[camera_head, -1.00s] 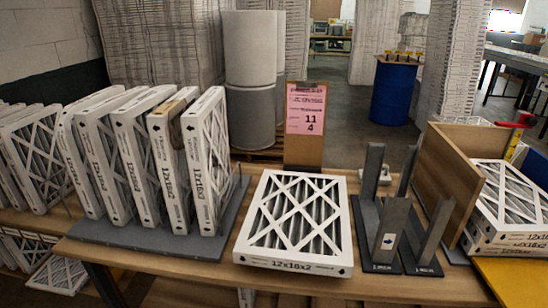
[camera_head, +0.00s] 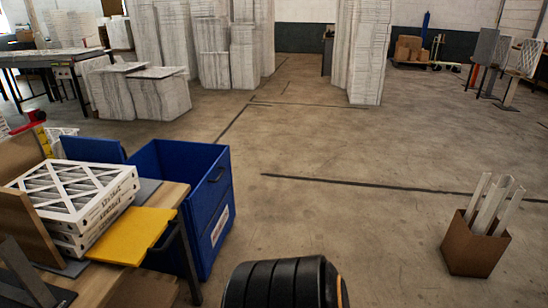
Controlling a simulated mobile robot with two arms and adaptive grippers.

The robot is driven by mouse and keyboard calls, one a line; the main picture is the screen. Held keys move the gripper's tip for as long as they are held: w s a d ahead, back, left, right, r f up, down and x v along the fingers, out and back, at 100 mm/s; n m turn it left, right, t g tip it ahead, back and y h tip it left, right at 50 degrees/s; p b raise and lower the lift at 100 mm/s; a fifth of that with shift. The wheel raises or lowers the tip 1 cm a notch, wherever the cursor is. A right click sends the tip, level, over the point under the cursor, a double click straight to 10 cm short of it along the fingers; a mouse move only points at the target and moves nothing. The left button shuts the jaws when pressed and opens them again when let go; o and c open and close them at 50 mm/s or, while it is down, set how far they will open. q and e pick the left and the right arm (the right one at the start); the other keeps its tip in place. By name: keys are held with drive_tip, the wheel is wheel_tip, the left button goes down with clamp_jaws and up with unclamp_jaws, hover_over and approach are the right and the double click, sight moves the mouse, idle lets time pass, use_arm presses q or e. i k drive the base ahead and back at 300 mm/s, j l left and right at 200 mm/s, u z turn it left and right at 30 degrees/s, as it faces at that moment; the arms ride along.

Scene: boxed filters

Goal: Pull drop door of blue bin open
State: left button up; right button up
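The blue bin (camera_head: 165,157) stands on the floor at the right end of the wooden table, left of the middle of the view. Its top is open. Its drop door (camera_head: 210,205) is the side facing right; it stands upright, with a dark handle (camera_head: 216,175) near its top and a white label (camera_head: 220,226) lower down. The table and a yellow board hide part of the bin's near side. Neither of my grippers is in view.
A yellow board (camera_head: 131,236) juts from the table, beside stacked white filters (camera_head: 78,190). A cardboard box (camera_head: 474,248) with white strips stands on the floor at right. White stacks (camera_head: 148,97) stand behind. The floor right of the bin is clear.

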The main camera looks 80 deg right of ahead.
sight(208, 194)
drive_tip(key=z, duration=2.15)
drive_tip(key=i, duration=0.15)
